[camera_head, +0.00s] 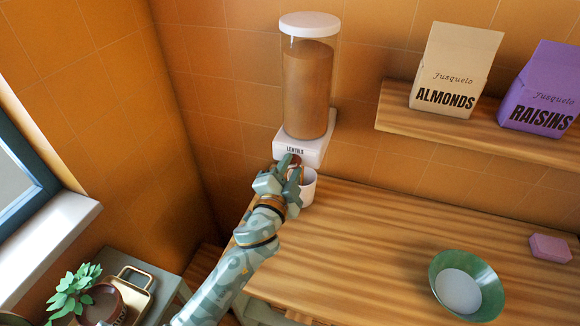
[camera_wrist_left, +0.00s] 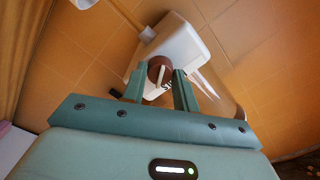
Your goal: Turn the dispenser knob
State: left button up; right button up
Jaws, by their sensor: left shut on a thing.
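The dispenser (camera_head: 309,90) is a clear cylinder of brown contents with a white lid and a white base labelled LENTILS, mounted on the tiled wall. In the left wrist view its white base (camera_wrist_left: 188,42) is tilted in the picture. The round brown knob (camera_wrist_left: 160,70) with a pale bar across it sits on the front of the base. My left gripper (camera_wrist_left: 160,84) is shut on the knob, one finger on each side. In the head view my left gripper (camera_head: 291,172) hides most of the knob. A white cup (camera_head: 308,187) stands below the dispenser, partly behind the gripper. My right gripper is not in view.
The wooden counter (camera_head: 385,225) is largely clear, with a green bowl (camera_head: 484,292) and a pink block (camera_head: 550,248) at right. A wall shelf (camera_head: 480,135) holds almonds (camera_head: 455,70) and raisins (camera_head: 540,90) packages. A plant (camera_head: 73,290) stands at lower left.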

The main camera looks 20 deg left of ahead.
pick_arm(q)
jog(key=shift+m+p, duration=0.35)
jog(key=shift+m, duration=1.95)
jog(key=o, duration=1)
jog(key=shift+d, duration=0.1)
jog(key=shift+s+a+b, duration=0.15)
jog(key=shift+s+b, duration=0.55)
jog(key=shift+s, duration=3.4)
jog(key=shift+s+a+b, duration=0.15)
jog(key=shift+s+b, duration=0.5)
jog(key=shift+s, duration=3.4)
